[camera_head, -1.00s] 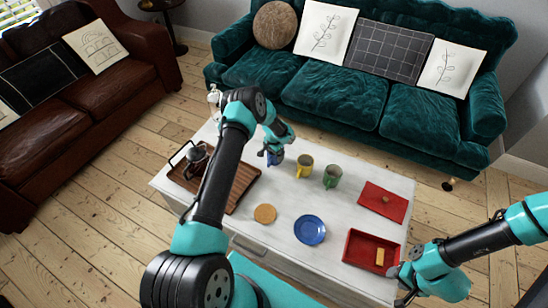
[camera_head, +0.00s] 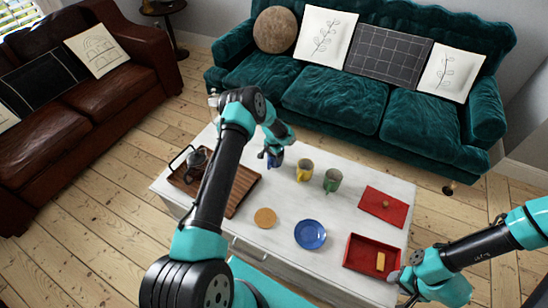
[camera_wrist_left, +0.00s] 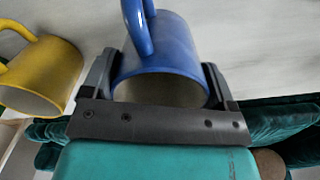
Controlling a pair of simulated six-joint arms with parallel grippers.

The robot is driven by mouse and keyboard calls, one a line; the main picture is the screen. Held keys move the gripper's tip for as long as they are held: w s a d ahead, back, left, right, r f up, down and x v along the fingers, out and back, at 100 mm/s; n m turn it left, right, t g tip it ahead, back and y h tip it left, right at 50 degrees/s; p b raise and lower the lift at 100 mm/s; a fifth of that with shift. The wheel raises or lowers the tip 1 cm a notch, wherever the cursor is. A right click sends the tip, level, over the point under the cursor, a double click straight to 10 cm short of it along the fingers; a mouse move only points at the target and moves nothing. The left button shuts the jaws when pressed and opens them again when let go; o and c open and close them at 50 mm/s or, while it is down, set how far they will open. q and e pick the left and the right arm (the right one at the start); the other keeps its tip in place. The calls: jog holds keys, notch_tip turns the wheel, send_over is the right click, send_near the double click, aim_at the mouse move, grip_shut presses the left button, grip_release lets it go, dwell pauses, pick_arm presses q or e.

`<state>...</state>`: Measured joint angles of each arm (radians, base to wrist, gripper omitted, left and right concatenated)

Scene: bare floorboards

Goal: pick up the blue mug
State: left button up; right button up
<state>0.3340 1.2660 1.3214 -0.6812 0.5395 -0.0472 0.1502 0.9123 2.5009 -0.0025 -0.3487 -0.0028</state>
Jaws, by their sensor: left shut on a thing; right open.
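The blue mug (camera_wrist_left: 163,45) fills the middle of the left wrist view, its handle toward the top and its open rim facing the camera. My left gripper (camera_wrist_left: 160,90) has a finger on each side of the mug and is shut on it. In the head view the blue mug (camera_head: 275,160) is mostly hidden under my left gripper (camera_head: 273,150), at the back of the white table; I cannot tell whether it touches the tabletop. My right gripper (camera_head: 405,290) is open and empty at the table's front right corner, beside the red tray.
A yellow mug (camera_head: 304,170) stands just right of the blue one, with a green mug (camera_head: 332,181) beyond it. A blue plate (camera_head: 310,234), a round coaster (camera_head: 265,218), a red tray (camera_head: 350,255), a red cloth (camera_head: 375,212) and a wooden tray (camera_head: 238,197) lie around.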

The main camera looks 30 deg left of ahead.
pick_arm(q)
jog(key=shift+s+d+r, duration=0.1)
jog(key=shift+s+r, duration=0.1)
jog(key=shift+r, duration=0.3)
jog(key=shift+s+d+r, duration=0.1)
jog(key=shift+s+r, duration=0.05)
jog(key=shift+r, duration=0.35)
jog(key=s+d+r, duration=0.1)
jog(key=s+d, duration=0.7)
jog(key=s, duration=0.5)
jog(key=shift+r, duration=0.15)
